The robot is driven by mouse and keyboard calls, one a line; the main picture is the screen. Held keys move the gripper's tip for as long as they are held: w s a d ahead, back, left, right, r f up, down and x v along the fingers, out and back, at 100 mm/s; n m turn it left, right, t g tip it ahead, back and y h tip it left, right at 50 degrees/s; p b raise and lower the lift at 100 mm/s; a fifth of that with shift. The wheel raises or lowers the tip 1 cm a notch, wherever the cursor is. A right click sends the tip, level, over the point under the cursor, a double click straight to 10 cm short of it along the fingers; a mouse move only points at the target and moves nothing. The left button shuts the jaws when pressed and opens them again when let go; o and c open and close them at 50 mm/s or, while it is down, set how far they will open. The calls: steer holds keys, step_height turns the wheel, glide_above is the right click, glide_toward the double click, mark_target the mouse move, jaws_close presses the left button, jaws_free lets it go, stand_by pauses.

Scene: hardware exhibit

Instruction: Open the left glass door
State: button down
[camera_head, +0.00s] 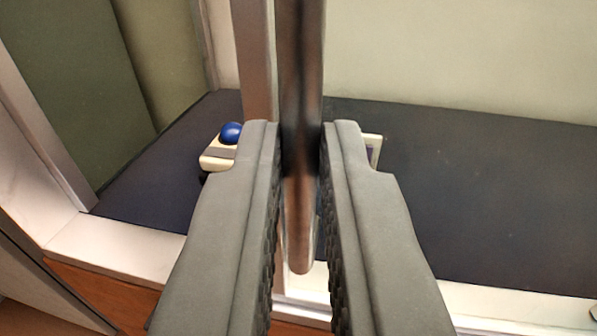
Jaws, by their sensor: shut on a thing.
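A vertical dark metal door handle (301,75) runs down the middle of the view and ends in a rounded lower tip. My gripper (299,150) has one finger on each side of the handle and is shut on it near its lower end. Behind the handle stands a vertical metal door frame edge (254,60). The glass is clear and hard to see, so I cannot tell from this view how far the door stands open.
Inside the case, a dark shelf (470,190) holds a cream device with a blue ball (231,133). Another small light object (373,148) is partly hidden behind my right finger. A metal side post (45,120) and a white sill (115,245) bound the case at left.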

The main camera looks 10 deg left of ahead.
steer(key=d, duration=1.8)
steer(key=shift+s+d, duration=0.25)
steer(key=shift+s, duration=0.05)
steer(key=c, duration=1.5)
jaws_free()
steer(key=shift+s, duration=0.1)
steer(key=s+d, duration=0.1)
steer(key=s, duration=0.4)
steer(key=s+d, duration=0.1)
steer(key=s, duration=1.1)
steer(key=shift+d, duration=0.4)
steer(key=shift+r, duration=0.1)
